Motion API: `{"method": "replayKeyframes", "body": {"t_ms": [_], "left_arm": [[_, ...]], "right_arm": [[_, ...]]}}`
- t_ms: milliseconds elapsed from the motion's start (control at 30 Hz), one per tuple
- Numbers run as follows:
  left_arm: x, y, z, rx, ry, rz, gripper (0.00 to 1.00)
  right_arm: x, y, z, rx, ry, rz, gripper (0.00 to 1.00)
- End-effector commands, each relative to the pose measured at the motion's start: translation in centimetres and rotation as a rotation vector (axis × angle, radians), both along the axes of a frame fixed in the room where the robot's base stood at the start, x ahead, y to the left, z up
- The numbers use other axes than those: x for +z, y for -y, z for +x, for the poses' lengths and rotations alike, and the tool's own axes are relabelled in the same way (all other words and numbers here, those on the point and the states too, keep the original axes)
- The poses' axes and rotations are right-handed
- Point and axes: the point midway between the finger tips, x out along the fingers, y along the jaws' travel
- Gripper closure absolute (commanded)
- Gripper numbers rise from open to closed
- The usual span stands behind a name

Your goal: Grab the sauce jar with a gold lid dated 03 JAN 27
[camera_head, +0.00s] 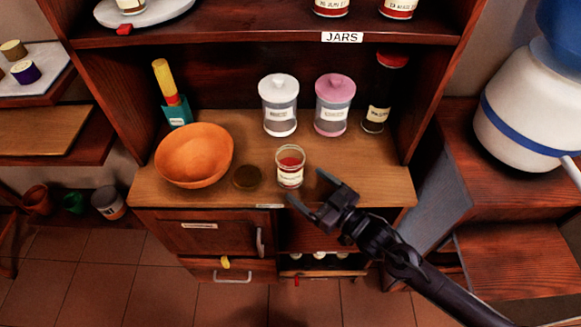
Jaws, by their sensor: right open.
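A small glass jar (290,168) with red contents and a pale label stands on the wooden counter, its top seemingly uncovered. A flat dark gold-brown disc (247,178), possibly a lid, lies to its left. Two jars with red and white labels, the left one (331,8) and the right one (398,9), stand on the shelf above; their tops are cut off. I cannot read a 03 JAN 27 date on any of them. My right gripper (305,185) is open and empty, just right of and in front of the small jar. My left gripper is not in view.
An orange bowl (195,156) stands at the counter's left. A white canister (279,105), a pink canister (334,104) and a tall dark bottle (382,95) line the back. The shelf (230,40) labelled JARS overhangs them.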

Motion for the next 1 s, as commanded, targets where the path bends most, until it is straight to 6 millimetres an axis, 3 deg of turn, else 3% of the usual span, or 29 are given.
{"method": "replayKeyframes", "body": {"t_ms": [500, 800, 1000], "left_arm": [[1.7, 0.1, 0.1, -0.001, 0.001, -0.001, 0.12], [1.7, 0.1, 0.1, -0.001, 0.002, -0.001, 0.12], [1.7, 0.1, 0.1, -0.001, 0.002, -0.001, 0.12]], "right_arm": [[1.0, -4.5, 5.0, 0.0, 0.001, 0.002, 0.15], [0.8, -4.9, 5.4, 0.0, 0.0, 0.001, 0.15], [0.8, -4.9, 5.4, 0.0, 0.0, 0.001, 0.38]]}}
